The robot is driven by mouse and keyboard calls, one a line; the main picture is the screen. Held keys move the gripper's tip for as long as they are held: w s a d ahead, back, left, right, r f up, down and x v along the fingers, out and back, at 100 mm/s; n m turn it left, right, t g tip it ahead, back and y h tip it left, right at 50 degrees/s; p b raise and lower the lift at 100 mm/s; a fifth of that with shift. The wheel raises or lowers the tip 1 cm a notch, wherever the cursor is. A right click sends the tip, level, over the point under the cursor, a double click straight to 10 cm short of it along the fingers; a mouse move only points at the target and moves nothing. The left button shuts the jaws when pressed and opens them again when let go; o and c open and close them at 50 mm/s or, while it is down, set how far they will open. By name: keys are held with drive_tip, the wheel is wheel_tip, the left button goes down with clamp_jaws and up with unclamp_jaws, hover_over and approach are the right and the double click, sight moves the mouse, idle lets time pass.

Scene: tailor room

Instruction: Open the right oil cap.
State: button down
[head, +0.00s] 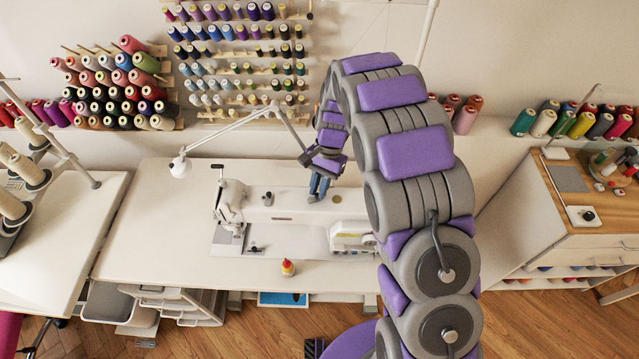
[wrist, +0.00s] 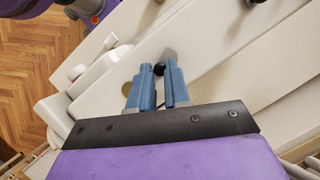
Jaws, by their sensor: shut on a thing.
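The white sewing machine (head: 290,198) lies across the table, with its needle head at the left and handwheel side at the right. A small dark cap, the left one (head: 267,198), stands on its top. My gripper (head: 314,198) reaches down to the machine's top, right of that cap. In the wrist view, its blue fingers (wrist: 159,72) are closed on a small black round piece, the right oil cap (wrist: 159,69). The fingers hide most of this cap, so I cannot tell whether it is seated or raised.
A white lamp (head: 180,166) arches over the back of the white table (head: 150,230). A small red-topped bottle (head: 288,268) stands near the front edge. Thread spools (head: 235,60) line the wall behind. Table space left of the machine is clear.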

drive_tip(key=n+p, duration=0.1)
drive_tip(key=n, duration=0.1)
drive_tip(key=n+h, duration=0.1)
drive_tip(key=n, duration=0.1)
drive_tip(key=n+h+p, duration=0.1)
drive_tip(key=n, duration=0.1)
drive_tip(key=shift+w+a+r+n+p, duration=0.15)
drive_tip(key=shift+w+a+n+p, duration=0.05)
drive_tip(key=shift+a+n+p, duration=0.15)
drive_tip(key=n+h, duration=0.1)
drive_tip(key=n, duration=0.1)
drive_tip(key=n+p, duration=0.1)
drive_tip(key=n, duration=0.1)
drive_tip(key=n+h+p, duration=0.1)
drive_tip(key=n, duration=0.1)
drive_tip(key=shift+a+h, duration=0.25)
drive_tip(key=shift+h, duration=0.05)
drive_tip(key=c, duration=1.1)
unclamp_jaws()
drive_tip(key=shift+s, duration=0.1)
drive_tip(key=p+v, duration=0.1)
drive_tip(key=v, duration=1.6)
drive_tip(key=shift+a, duration=0.25)
drive_tip(key=shift+s, duration=0.1)
